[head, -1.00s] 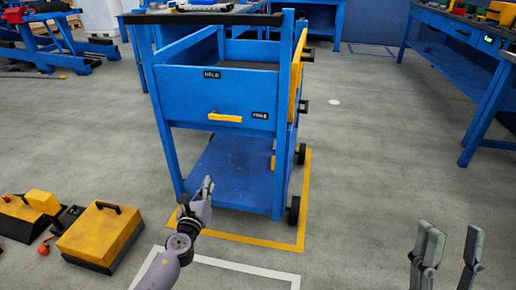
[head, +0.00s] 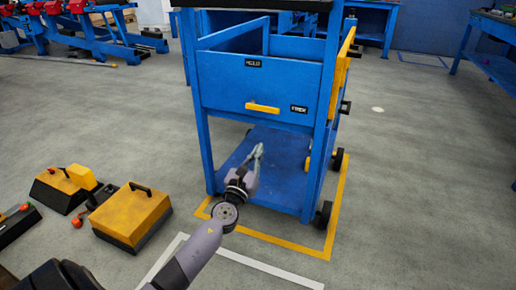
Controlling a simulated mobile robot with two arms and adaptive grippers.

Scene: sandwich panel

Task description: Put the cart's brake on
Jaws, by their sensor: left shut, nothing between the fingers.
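The blue cart (head: 222,85) stands in the middle of the view. A yellow lever (head: 263,107) lies about level on its front panel. A label reading HOLD (head: 253,62) is above the lever, and a second label, which seems to read FREE (head: 299,109), is to its right. The lever lies in line with this second label. My left gripper (head: 259,150) is shut and empty. It shows below the lever, against the cart's lower shelf (head: 285,165), and is apart from the lever. My right gripper is out of view.
A yellow floor outline (head: 275,242) runs around the cart's wheels (head: 324,214). A yellow toolbox (head: 132,212) and other tools lie on the floor at left. A blue bench (head: 490,65) stands at far right. The floor right of the cart is clear.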

